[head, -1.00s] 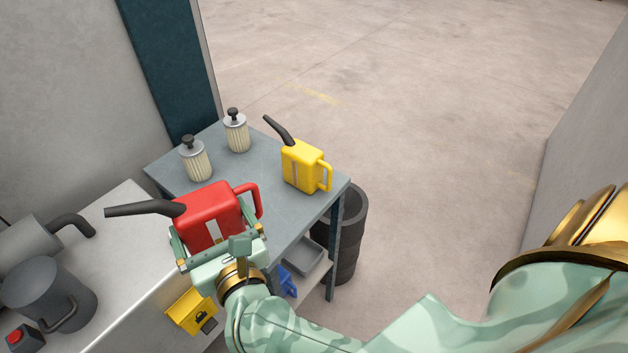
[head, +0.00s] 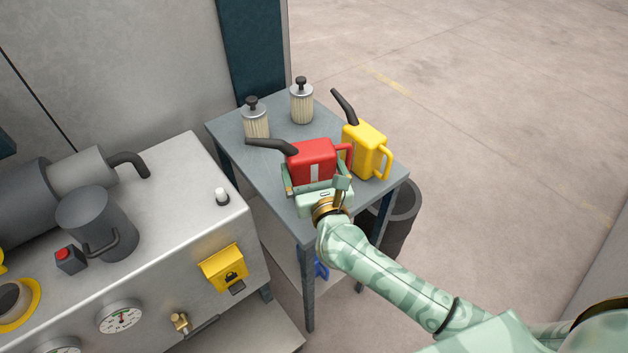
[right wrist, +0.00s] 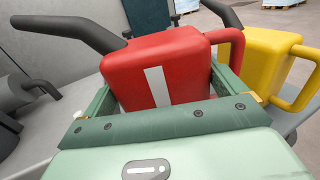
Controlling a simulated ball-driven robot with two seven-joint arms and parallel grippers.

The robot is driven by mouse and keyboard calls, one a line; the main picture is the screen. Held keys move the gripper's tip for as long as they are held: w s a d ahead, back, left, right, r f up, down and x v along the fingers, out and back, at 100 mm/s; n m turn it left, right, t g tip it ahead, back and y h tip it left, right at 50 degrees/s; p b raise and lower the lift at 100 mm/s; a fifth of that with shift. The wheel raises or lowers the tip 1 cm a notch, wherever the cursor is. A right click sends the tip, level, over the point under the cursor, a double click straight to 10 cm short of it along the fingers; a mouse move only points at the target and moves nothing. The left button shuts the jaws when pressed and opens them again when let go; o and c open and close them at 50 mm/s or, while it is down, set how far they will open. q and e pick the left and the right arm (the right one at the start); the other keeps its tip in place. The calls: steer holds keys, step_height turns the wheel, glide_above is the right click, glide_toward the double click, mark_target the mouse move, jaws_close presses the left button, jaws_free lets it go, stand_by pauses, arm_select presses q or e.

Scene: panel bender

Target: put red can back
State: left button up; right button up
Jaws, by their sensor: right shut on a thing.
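The red can (head: 315,160) has a black spout pointing left and a red handle on its right. My right gripper (head: 316,186) is shut on its body, and the can looks upright over the small grey table (head: 285,205). I cannot tell whether its base touches the tabletop. In the right wrist view the red can (right wrist: 165,70) sits between the green fingers, its lower part hidden by the gripper (right wrist: 165,110). A yellow can (head: 366,150) stands on the table just right of the red can; it also shows in the right wrist view (right wrist: 268,60). My left gripper is not in view.
Two ribbed filters (head: 256,120) (head: 301,103) stand at the table's back. A grey machine (head: 190,215) with gauges, a grey pot (head: 98,225) and a yellow lock box (head: 223,267) is at left. A dark bin (head: 400,215) stands behind the table's right side.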

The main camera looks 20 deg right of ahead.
steer(key=f, duration=0.1)
steer(key=f+b, duration=0.1)
steer(key=f, duration=0.2)
steer(key=shift+w+d+b, duration=0.25)
steer(key=shift+w+b, duration=0.05)
steer(key=shift+r, duration=0.1)
steer(key=o, duration=0.9)
steer(key=shift+s+f, duration=0.1)
steer(key=shift+f, duration=0.1)
steer(key=shift+c, duration=0.2)
steer(key=shift+o, duration=0.2)
steer(key=shift+r, duration=0.15)
